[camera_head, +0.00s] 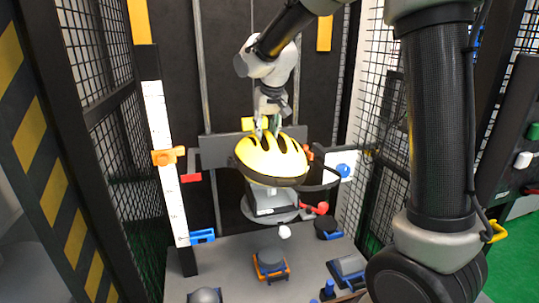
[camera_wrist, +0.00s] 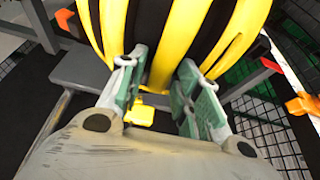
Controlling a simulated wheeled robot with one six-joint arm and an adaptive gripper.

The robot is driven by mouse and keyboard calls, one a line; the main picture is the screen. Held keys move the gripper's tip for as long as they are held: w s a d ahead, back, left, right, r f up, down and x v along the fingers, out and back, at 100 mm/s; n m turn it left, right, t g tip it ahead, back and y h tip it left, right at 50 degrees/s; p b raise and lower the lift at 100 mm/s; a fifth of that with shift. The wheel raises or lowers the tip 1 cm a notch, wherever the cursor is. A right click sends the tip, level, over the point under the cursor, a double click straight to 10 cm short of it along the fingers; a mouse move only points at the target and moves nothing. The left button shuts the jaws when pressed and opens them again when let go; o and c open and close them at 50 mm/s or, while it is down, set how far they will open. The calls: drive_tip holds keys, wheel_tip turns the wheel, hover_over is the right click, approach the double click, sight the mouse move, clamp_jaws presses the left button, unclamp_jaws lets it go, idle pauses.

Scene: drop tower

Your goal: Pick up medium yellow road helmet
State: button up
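The yellow road helmet (camera_head: 270,158), with black vents and a dark lower rim, is at the middle of the drop tower in the head view. It sits directly above a grey mount (camera_head: 270,212); its underside is hidden, so the contact does not show. My gripper (camera_head: 267,130) points down at the helmet's top. In the wrist view the helmet (camera_wrist: 170,50) fills the top middle. My gripper (camera_wrist: 160,68) has its two green-padded fingers apart, one on each side of a yellow rib, with a narrow dark gap beside the rib.
A white scale post (camera_head: 165,160) with an orange clamp (camera_head: 167,157) stands left of the helmet. A black curved arm (camera_head: 318,183) is close on its right. Mesh panels (camera_head: 370,150) flank the tower. Dark and orange fixtures (camera_head: 270,263) stand on the grey base below.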

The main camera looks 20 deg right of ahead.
clamp_jaws()
drive_tip(key=shift+r, duration=0.1)
